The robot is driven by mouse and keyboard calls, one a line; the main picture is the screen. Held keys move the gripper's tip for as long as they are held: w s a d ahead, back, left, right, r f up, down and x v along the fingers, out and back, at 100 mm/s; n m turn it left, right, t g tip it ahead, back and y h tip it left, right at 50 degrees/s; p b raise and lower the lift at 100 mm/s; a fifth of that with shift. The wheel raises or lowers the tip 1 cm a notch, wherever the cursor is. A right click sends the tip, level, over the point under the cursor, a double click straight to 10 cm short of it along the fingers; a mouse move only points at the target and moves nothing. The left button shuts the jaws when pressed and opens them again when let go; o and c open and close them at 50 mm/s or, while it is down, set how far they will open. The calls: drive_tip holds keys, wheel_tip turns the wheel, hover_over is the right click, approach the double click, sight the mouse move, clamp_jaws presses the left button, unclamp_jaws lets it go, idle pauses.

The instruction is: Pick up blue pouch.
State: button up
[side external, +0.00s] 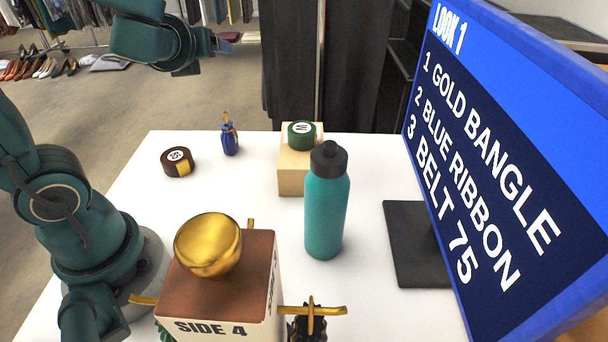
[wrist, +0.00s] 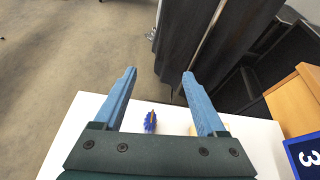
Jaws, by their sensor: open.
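The blue pouch (side external: 229,141) stands upright near the far edge of the white table, with a gold-coloured tie at its top. In the wrist view the pouch (wrist: 150,123) shows small, low between my two blue fingers and near the table edge. My gripper (side external: 231,38) is up in the air in the side view, well above the table and apart from the pouch. In the wrist view my gripper (wrist: 159,73) has its fingers wide apart with nothing between their tips.
A brown roll (side external: 177,162) lies left of the pouch. A green roll (side external: 301,134) sits on a wooden block (side external: 291,181) to the right. A teal bottle (side external: 326,215), a brown-topped box (side external: 250,262) bearing a gold round object (side external: 208,245), and a sign (side external: 480,160) stand nearer. The table (side external: 235,191) is clear in front of the pouch.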

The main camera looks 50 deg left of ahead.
sight(226, 139)
drive_tip(key=shift+m, duration=0.7)
drive_tip(key=f, duration=1.8)
drive_tip(key=shift+w+f, duration=0.25)
drive_tip(key=shift+w, duration=0.05)
drive_tip(key=shift+w+a+f, duration=0.2)
drive_tip(key=shift+f, duration=0.1)
drive_tip(key=shift+x, duration=2.25)
clamp_jaws()
